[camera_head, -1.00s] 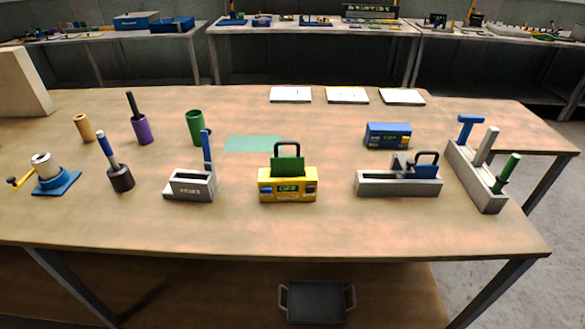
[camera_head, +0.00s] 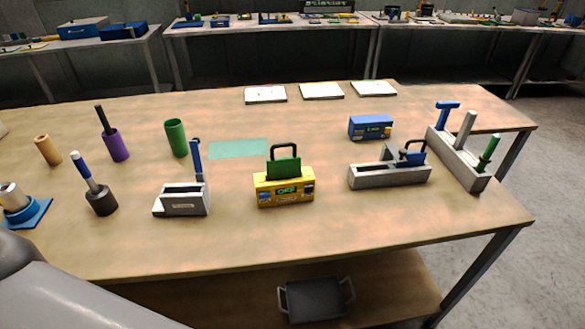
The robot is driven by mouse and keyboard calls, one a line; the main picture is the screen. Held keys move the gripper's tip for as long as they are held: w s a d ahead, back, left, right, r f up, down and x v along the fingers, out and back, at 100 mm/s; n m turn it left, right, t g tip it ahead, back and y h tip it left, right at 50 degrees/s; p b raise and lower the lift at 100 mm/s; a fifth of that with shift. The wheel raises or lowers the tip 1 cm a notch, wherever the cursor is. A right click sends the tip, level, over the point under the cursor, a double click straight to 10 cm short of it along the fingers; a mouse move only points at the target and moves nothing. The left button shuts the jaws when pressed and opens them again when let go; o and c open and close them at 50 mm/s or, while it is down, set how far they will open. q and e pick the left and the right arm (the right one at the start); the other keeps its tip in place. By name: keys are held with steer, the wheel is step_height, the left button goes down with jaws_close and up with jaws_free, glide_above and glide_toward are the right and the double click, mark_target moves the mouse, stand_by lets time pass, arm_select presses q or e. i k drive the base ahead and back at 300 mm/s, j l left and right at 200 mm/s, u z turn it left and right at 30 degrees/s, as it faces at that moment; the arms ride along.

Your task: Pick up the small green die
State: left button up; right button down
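A green die-like block (camera_head: 284,168) with a black loop handle stands upright in the top of a yellow box (camera_head: 285,190) marked OFF, at the middle of the table. A green-handled tool (camera_head: 488,151) stands in the grey rack (camera_head: 455,158) at the right. I cannot tell for sure which of these is the small green die. A grey link of mine shows at the lower left. Neither of my grippers shows in the head view.
A grey holder (camera_head: 390,178) with a blue handled block (camera_head: 413,154), a blue box (camera_head: 370,127) and a grey slotted block (camera_head: 182,203) stand near the yellow box. Cups and tools stand at the left. The table's front strip (camera_head: 350,235) is clear.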

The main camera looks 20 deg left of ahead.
mark_target(290, 167)
steer(key=k+j+z, duration=0.15)
steer(key=j, duration=0.3)
steer(key=j+z, duration=0.15)
steer(key=j, duration=0.3)
steer(key=k+j, duration=0.15)
steer(key=j, duration=0.25)
steer(key=k+j, duration=0.15)
steer(key=j, duration=0.25)
